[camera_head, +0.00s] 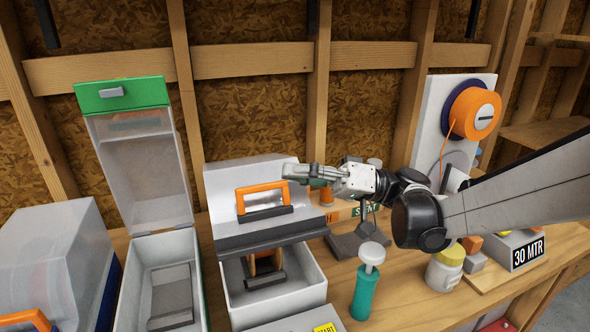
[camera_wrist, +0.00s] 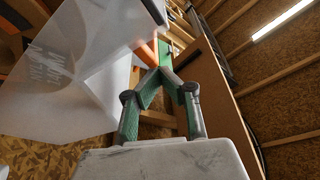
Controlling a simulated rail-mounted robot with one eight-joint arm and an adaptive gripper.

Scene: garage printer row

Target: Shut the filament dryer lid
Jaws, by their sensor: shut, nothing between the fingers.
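A light grey box (camera_head: 292,288) stands open in the middle of the bench. Its pale lid (camera_head: 228,182) is raised at a tilt and has an orange handle (camera_head: 262,188); a brown item shows inside the box. My gripper (camera_head: 290,172) is shut and empty beside the lid's upper right edge, close to the handle. I cannot tell whether it touches. In the wrist view my green-padded fingers (camera_wrist: 162,52) meet at their tips, with a pale translucent panel (camera_wrist: 75,75) and an orange part close by. No readable label shows which box is the filament dryer.
Left of it, another box (camera_head: 120,300) has a green-edged clear lid (camera_head: 135,165) standing upright. A covered translucent box (camera_head: 50,255) is at far left. A green bottle (camera_head: 366,295), a yellow-lidded jar (camera_head: 444,270) and a spool holder (camera_head: 440,110) stand to the right.

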